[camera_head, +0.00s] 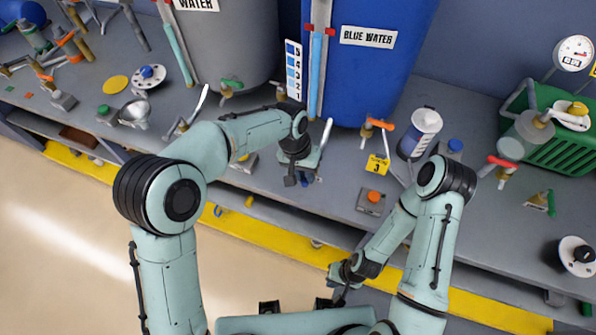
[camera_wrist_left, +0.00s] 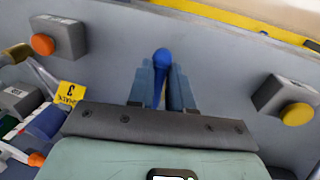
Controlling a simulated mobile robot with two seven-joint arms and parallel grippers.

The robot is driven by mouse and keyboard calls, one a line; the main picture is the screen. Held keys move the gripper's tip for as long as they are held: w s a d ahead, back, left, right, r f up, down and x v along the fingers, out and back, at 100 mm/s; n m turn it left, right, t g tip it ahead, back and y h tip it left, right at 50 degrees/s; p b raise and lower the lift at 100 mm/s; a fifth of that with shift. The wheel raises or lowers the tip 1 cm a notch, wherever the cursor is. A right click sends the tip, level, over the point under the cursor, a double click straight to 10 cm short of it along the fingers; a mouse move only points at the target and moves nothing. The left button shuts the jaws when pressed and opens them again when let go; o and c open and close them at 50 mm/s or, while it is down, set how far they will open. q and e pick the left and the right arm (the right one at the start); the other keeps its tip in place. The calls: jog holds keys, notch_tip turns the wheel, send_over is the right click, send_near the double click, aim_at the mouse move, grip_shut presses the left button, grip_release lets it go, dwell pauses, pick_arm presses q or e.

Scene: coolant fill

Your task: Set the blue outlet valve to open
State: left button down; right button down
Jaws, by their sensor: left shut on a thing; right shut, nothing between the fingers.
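The blue outlet valve's handle (camera_wrist_left: 162,58) shows in the left wrist view as a round-ended blue piece between the two fingers of my left gripper (camera_wrist_left: 161,88). The fingers are shut on it. In the head view my left gripper (camera_head: 303,178) is low over the bench in front of the blue water tank (camera_head: 375,75) and hides most of the valve. I cannot tell from these views whether the valve is open or closed. My right gripper (camera_head: 345,290) is shut and empty, off the front edge of the bench.
A box with an orange button (camera_head: 372,199) and a yellow tag (camera_head: 377,165) stand right of my left gripper. A box with a yellow button (camera_wrist_left: 297,113) is on its other side. The grey water tank (camera_head: 230,45) stands left, the green crate (camera_head: 565,150) right.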

dwell(0.4)
pick_arm(q)
jog(key=c, duration=1)
grip_release()
jog(key=shift+c, duration=0.2)
jog(key=shift+r, duration=0.1)
notch_tip(320, 180, up, 13)
jog(key=w+a+p, duration=0.1)
jog(key=a, duration=0.1)
jog(key=shift+a, duration=0.15)
pick_arm(e)
jog(key=shift+w+r, duration=0.85)
jog(key=shift+r, duration=0.1)
jog(key=shift+s, duration=0.15)
